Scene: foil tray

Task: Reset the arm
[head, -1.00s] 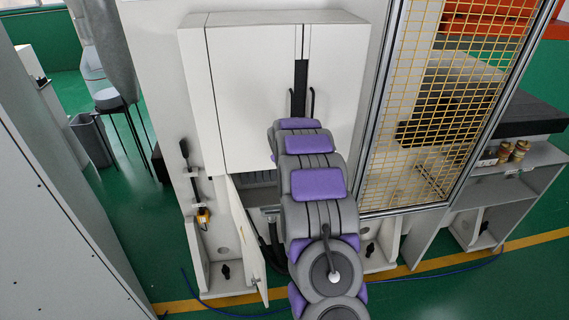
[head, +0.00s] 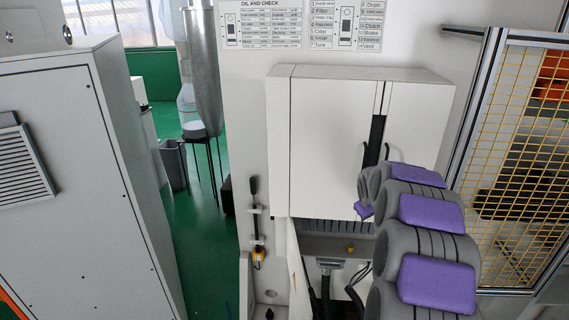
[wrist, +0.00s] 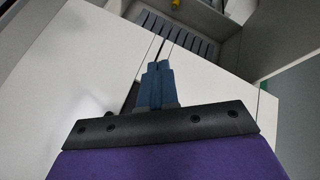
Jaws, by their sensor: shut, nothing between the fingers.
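My gripper (wrist: 157,82) shows in the wrist view, its two blue fingers shut together with nothing between them. It points toward white panels and a slotted grey recess (wrist: 180,35). In the head view my grey and purple arm reaches toward the white cabinet (head: 325,140) from the lower right. The fingers are hidden there behind the arm. I cannot tell whether they touch the cabinet. No foil tray is visible in these frames.
An open recess (head: 335,240) with hoses lies below the cabinet. A yellow mesh guard (head: 520,150) stands close to my arm on the right. A grey machine housing (head: 85,190) fills the left. Green floor (head: 205,240) shows between housing and cabinet.

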